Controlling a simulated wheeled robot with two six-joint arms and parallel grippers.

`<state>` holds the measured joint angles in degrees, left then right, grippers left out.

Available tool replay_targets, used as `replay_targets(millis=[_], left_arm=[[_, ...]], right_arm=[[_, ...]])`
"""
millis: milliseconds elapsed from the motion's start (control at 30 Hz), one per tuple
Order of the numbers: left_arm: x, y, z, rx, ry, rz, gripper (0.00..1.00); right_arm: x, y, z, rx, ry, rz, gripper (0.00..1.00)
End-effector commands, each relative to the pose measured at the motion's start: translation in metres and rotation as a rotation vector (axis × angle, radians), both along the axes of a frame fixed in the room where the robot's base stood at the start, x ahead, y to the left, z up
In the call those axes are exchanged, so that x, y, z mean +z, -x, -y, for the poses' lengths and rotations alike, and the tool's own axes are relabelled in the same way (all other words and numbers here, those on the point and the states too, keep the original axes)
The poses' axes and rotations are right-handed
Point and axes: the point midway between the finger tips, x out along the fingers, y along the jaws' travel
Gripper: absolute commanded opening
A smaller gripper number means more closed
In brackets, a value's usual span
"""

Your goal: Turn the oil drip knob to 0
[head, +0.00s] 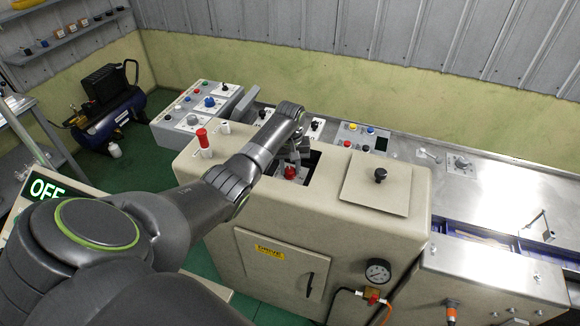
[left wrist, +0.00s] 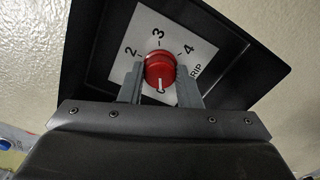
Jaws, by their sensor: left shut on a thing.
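The red oil drip knob (left wrist: 160,68) sits on a white dial plate (left wrist: 201,50) inside a dark recess. The numbers 2, 3 and 4 and part of the word DRIP show on the plate; its lower part is hidden by my gripper. A white mark on the knob points toward the bottom of the wrist picture. My left gripper (left wrist: 160,87) has one finger on each side of the knob and is shut on it. In the head view, my left gripper (head: 291,158) reaches down into the opening on top of the beige machine, over the red knob (head: 291,172).
A hatch plate with a black knob (head: 380,175) lies right of the opening. A red-topped post (head: 203,138) stands to the left. Control panels with buttons (head: 194,110) are behind, and a pressure gauge (head: 377,271) is on the front.

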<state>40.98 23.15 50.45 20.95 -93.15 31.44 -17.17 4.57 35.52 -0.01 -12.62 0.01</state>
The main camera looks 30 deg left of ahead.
Motion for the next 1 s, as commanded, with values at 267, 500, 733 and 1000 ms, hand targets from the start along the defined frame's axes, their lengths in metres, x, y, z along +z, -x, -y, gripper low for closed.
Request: replay_targets(millis=[267, 500, 733, 1000], left_arm=[[0.002, -0.002, -0.001, 0.009, -0.003, 0.007, 0.07], [0.002, -0.002, -0.001, 0.009, -0.003, 0.007, 0.41], [0.001, -0.001, 0.000, 0.008, -0.001, 0.003, 0.52], [0.011, -0.005, -0.002, 0.007, -0.002, 0.004, 0.52]], right_arm=[[0.000, 0.000, -0.001, -0.001, -0.001, 0.000, 0.36], [0.000, 0.000, -0.001, -0.001, -0.001, 0.000, 0.36], [0.000, 0.000, -0.001, -0.001, -0.001, 0.000, 0.36], [0.000, 0.000, -0.001, -0.001, -0.001, 0.000, 0.36]])
